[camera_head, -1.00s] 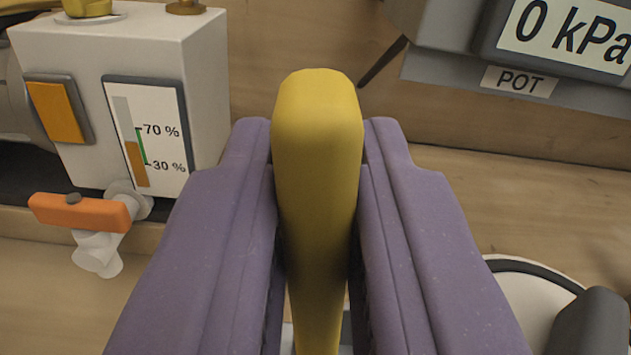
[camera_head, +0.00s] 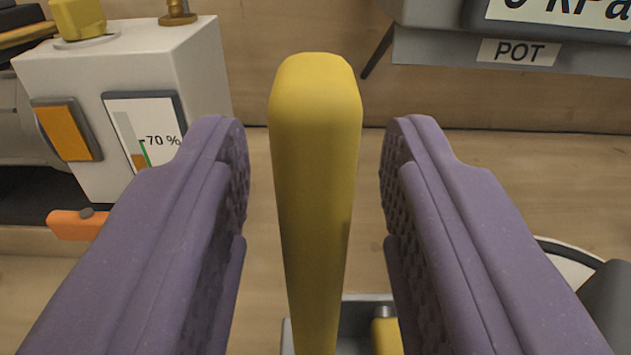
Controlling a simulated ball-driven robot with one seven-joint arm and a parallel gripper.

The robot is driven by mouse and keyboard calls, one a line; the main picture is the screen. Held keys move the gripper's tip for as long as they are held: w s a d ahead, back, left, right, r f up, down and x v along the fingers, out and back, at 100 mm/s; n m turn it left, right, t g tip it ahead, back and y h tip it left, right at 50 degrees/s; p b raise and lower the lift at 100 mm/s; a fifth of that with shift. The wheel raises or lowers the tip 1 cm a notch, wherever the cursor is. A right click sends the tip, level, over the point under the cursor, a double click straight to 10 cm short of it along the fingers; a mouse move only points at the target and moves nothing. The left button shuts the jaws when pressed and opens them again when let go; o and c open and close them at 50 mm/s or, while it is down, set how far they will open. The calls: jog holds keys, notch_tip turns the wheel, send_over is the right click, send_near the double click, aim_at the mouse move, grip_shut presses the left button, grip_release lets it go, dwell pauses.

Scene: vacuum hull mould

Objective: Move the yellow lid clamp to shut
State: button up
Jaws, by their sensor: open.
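The yellow lid clamp (camera_head: 316,170) shows as a long upright handle in the middle of the view, wider at its top and narrowing downward. My gripper (camera_head: 316,150) is open, with one purple finger on each side of the handle. There is a clear gap between the handle and each finger, so neither touches it. The clamp's lower end runs out of the bottom of the picture, near a grey metal part (camera_head: 358,312) with a small yellow piece (camera_head: 386,336). The clamp's pivot is hidden.
A white pump box (camera_head: 165,60) with a level gauge, an orange panel and an orange tap handle (camera_head: 75,224) stands at left. A grey gauge housing labelled POT (camera_head: 516,52) hangs at upper right. A round white-topped part (camera_head: 570,262) is at lower right. Bare wooden bench lies between.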

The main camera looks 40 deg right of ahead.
jog(key=p+v, duration=0.2)
jog(key=v, duration=0.5)
jog(key=shift+s+a, duration=0.2)
jog(key=shift+s, duration=0.15)
dwell(0.4)
